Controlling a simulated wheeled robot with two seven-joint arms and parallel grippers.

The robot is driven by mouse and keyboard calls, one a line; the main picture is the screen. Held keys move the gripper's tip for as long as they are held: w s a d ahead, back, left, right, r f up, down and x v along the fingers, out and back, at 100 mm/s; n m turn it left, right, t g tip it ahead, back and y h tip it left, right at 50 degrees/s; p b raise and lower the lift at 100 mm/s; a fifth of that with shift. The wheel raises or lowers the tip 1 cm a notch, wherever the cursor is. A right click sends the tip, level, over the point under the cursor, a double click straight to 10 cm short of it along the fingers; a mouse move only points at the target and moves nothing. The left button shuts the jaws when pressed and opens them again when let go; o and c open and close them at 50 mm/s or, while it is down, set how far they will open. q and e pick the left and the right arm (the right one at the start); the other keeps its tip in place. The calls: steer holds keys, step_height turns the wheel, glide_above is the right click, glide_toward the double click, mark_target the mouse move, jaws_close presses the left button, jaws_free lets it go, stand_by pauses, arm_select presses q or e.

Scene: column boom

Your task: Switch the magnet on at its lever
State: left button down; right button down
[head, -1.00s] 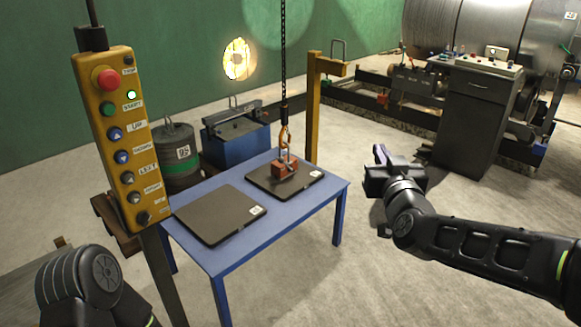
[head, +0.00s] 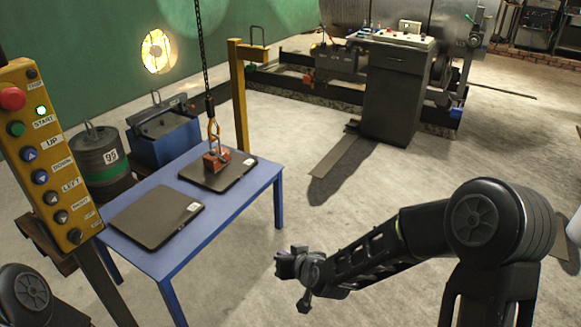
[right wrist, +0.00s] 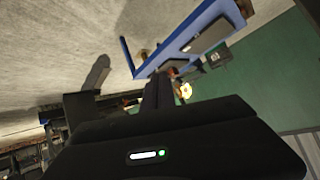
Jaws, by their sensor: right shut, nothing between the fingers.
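The magnet (head: 216,161) is a small red block hung from a hook and chain. It rests on the rear dark plate (head: 240,176) on the blue table (head: 213,221). Its lever is too small to make out. My right gripper (head: 280,264) is shut and empty, well apart from the magnet, in front of the table and to its right. In the right wrist view the magnet (right wrist: 173,71) shows small beyond the dark gripper parts, under the table's blue edge. My left gripper is out of view; only part of my left arm shows at lower left.
A yellow button pendant (head: 50,165) stands at left, its green lamp lit. A second dark plate (head: 155,215) lies on the table's front part. A yellow post (head: 239,100), a blue box (head: 166,140) and a drum weight (head: 100,160) stand behind.

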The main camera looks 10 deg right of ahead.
steer(key=s+a+f+g, duration=0.2)
steer(key=s+f, duration=0.4)
steer(key=s, duration=0.4)
steer(key=s+a+f+m+g+y+p, duration=0.1)
steer(key=s+a+f+g, duration=0.1)
steer(key=s+f+g, duration=0.2)
steer(key=s+a+f+g+p, duration=0.1)
steer(key=s+f+g, duration=0.3)
steer(key=s+f, duration=0.5)
steer(key=s+a, duration=0.1)
steer(key=s, duration=0.6)
steer(key=shift+a+f+m+y, duration=0.2)
steer(key=shift+f+m+y, duration=0.1)
steer(key=shift+f+y, duration=0.1)
